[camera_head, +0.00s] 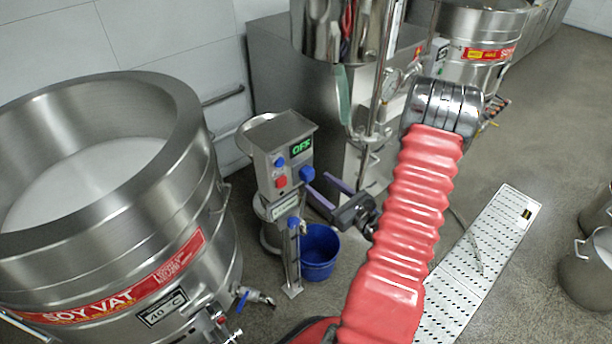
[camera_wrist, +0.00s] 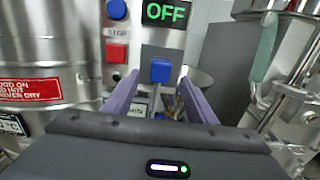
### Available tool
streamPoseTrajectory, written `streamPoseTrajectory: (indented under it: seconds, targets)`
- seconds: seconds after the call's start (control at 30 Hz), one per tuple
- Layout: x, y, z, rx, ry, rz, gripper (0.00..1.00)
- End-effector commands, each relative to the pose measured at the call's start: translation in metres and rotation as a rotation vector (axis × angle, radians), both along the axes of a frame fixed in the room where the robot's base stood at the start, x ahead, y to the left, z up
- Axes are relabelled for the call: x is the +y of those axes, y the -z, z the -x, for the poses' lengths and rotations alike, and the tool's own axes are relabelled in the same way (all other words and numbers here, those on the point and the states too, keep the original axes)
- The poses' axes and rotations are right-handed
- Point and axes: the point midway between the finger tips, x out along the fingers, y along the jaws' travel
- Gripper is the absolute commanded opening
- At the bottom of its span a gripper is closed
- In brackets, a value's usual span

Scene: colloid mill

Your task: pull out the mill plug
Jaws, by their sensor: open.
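The colloid mill's grey control box (camera_head: 282,155) stands on a post, with a green OFF display (camera_head: 302,147). A blue block that looks like the mill plug (camera_head: 307,174) sits on its front, at the lower right. In the wrist view the blue plug (camera_wrist: 160,70) is in the box face below the display. My gripper (camera_head: 317,182) is just in front of it, open, with two purple fingers. In the wrist view my gripper (camera_wrist: 159,82) has a finger on each side of the plug, with visible gaps. I cannot tell how far the fingertips are from the box face.
A red button (camera_head: 281,182) marked STOP and a blue button (camera_head: 279,162) are left of the plug. A large soy vat (camera_head: 190,240) stands at left. A blue bucket (camera_head: 318,252) is on the floor below. Steel equipment (camera_head: 275,70) stands behind; a floor grate (camera_head: 490,240) lies at right.

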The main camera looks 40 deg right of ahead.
Motion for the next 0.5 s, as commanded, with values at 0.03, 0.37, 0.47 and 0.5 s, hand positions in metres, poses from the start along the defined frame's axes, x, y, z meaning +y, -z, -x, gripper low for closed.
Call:
streamPoseTrajectory:
  seconds: [0.03,0.37,0.47,0.5]
  targets:
    - [0.001,0.0,-0.006,-0.001,-0.003,0.001,0.52]
    - [0.002,0.0,-0.039,-0.001,-0.002,0.001,0.52]
    - [0.002,0.0,-0.044,0.0,-0.001,0.001,0.52]
    - [0.002,0.0,-0.046,0.0,-0.001,0.001,0.52]
